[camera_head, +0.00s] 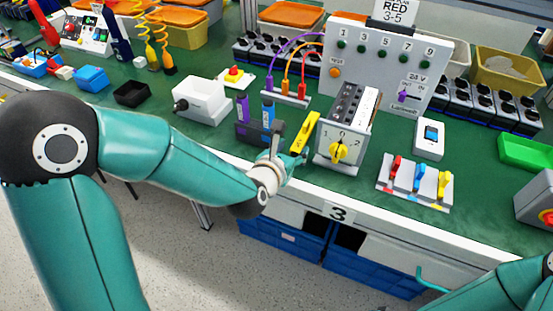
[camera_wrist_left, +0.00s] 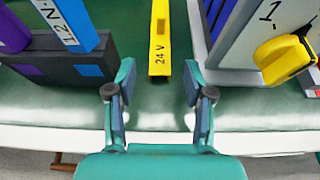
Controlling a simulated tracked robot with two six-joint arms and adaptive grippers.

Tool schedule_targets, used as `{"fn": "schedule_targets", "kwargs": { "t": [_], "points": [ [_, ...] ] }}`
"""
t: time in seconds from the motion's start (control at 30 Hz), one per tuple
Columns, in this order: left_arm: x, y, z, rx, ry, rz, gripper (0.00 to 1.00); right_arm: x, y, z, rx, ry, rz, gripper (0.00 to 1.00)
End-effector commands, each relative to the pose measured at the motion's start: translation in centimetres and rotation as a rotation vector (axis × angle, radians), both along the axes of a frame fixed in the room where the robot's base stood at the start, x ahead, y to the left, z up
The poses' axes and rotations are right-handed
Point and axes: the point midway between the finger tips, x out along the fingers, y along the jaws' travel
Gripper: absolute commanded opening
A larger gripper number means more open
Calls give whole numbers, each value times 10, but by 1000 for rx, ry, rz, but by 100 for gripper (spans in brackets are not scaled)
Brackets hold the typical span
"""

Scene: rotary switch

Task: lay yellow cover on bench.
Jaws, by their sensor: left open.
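The yellow cover, a long narrow piece marked 24 V, shows in the head view (camera_head: 305,131) left of the rotary switch box. It appears to lie flat on the green bench (camera_head: 350,185). In the left wrist view the cover (camera_wrist_left: 160,38) points away from me, its near end close to the line between my fingertips. My left gripper (camera_head: 287,158) is open at the bench's front edge. Its fingers (camera_wrist_left: 158,85) stand apart on either side of the cover's line, with nothing between them. My right gripper is outside both views; only part of that arm shows.
The switch box (camera_head: 337,158) with its yellow knob (camera_head: 339,151) stands close to the right. A dark holder (camera_head: 248,132) with blue and purple tools stands close to the left. A panel with red, blue and yellow levers (camera_head: 414,181) lies farther right. Bare bench shows near the front edge.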

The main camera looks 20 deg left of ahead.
Motion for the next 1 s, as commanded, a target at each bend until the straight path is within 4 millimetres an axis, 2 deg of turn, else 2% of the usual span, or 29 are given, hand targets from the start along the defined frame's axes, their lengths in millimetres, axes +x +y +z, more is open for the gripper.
{"fn": "schedule_targets", "kwargs": {
  "t": [0.1, 0.3, 0.4, 0.6, 1.0],
  "points": [
    [-29, 1, 13, 0, -5, -1, 52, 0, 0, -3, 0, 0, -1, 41],
    [-57, 2, 21, -1, -10, 1, 52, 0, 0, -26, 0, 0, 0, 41],
    [-65, 4, 24, 5, -8, 8, 52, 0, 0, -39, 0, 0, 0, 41],
    [-77, 4, 30, 3, -3, 5, 52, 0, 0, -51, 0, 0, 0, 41],
    [-81, 3, 34, 2, 0, 1, 52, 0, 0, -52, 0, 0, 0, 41]
  ]
}}
